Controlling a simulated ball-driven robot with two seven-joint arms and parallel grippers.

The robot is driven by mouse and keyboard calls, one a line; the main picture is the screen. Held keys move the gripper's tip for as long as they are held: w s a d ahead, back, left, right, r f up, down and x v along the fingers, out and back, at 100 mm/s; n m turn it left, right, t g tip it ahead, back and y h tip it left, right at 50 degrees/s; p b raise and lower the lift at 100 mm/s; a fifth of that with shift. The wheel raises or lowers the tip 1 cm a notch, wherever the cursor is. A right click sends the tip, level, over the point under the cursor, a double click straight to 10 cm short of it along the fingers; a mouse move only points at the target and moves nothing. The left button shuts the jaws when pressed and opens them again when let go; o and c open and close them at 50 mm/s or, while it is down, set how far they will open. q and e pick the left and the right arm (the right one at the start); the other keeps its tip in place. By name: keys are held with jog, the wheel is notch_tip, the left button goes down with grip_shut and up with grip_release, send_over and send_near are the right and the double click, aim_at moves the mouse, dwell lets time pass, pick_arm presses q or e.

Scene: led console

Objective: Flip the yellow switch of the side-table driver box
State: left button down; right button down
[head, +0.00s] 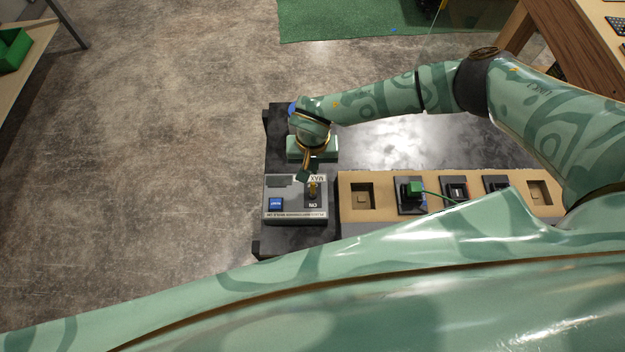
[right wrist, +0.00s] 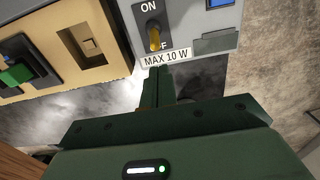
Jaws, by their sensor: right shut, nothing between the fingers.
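The grey driver box (head: 295,213) sits on the black side table (head: 272,243). Its yellow switch (head: 312,188) is on the right part of the top face. In the right wrist view the yellow switch (right wrist: 154,38) stands in a black plate, between the ON label and a partly covered OFF label. Its yellow tip lies toward the OFF end. My right gripper (head: 303,176) is shut and empty just beyond the switch. In the wrist view its fingertips (right wrist: 158,72) are by the MAX 10 W label; I cannot tell whether they touch the box. My left gripper is not in view.
A blue button (head: 276,204) is on the box, left of the switch. A wooden console (head: 385,178) with black modules, a green plug (head: 415,188) and a green cable stands just right of the box. Concrete floor is open on the left.

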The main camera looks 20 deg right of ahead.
aim_at(313, 183)
jog(key=shift+f, duration=0.2)
jog(key=shift+f+b, duration=1.1)
jog(key=shift+f, duration=0.15)
jog(key=shift+s+a+p, duration=0.2)
jog(key=shift+s+p, duration=0.2)
jog(key=shift+s, duration=0.25)
jog(key=shift+s+a+p, duration=0.15)
jog(key=shift+s+p, duration=0.25)
jog(key=shift+s, duration=0.2)
notch_tip(313, 183, up, 7)
jog(key=p, duration=0.5)
jog(key=shift+w, duration=0.4)
jog(key=shift+d, duration=0.1)
